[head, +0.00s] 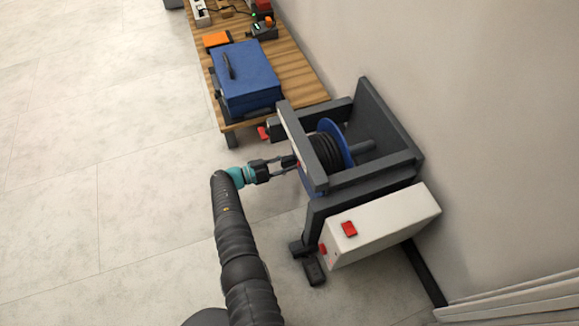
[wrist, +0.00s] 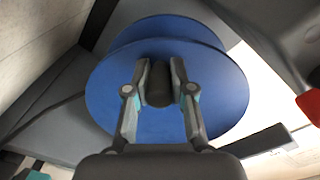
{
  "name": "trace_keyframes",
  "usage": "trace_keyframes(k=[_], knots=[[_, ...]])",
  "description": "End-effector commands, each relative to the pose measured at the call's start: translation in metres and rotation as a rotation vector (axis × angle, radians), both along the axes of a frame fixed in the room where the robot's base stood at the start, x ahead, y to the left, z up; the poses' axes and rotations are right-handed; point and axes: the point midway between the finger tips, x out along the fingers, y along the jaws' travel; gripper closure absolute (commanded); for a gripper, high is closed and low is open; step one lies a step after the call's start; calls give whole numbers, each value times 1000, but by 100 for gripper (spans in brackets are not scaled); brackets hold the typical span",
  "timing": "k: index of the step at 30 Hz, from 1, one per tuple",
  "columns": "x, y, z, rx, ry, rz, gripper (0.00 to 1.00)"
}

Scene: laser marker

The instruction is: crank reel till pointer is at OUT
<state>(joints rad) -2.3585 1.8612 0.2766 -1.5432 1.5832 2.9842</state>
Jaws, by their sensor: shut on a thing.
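The reel (head: 333,150) has blue side discs with dark cable wound between them, and sits in a dark grey frame (head: 375,172) against the wall. My gripper (head: 289,163) reaches the reel's left side in the head view. In the wrist view my gripper (wrist: 159,84) is shut on a dark round crank handle (wrist: 158,92), in front of the blue disc (wrist: 107,95). The fingers stand on both sides of the handle. In the head view the frame's front bar and the gripper hide the handle. I cannot make out a pointer or an OUT mark.
A white box with a red button (head: 349,229) is under the frame's right side. A wooden table (head: 295,72) with a blue case (head: 245,77) and an orange item (head: 216,40) stands behind. Dark feet (head: 314,272) rest on the floor. The floor at left is clear.

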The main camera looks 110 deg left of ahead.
Motion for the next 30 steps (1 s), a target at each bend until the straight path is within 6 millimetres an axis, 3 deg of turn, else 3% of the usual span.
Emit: trace_keyframes(k=[25,26,27,29,30], knots=[[-3,2,8,57,56,1,100],[-3,2,8,57,56,1,75],[-3,2,8,57,56,0,65],[-2,2,8,57,56,0,51],[-1,3,7,56,56,-1,51]])
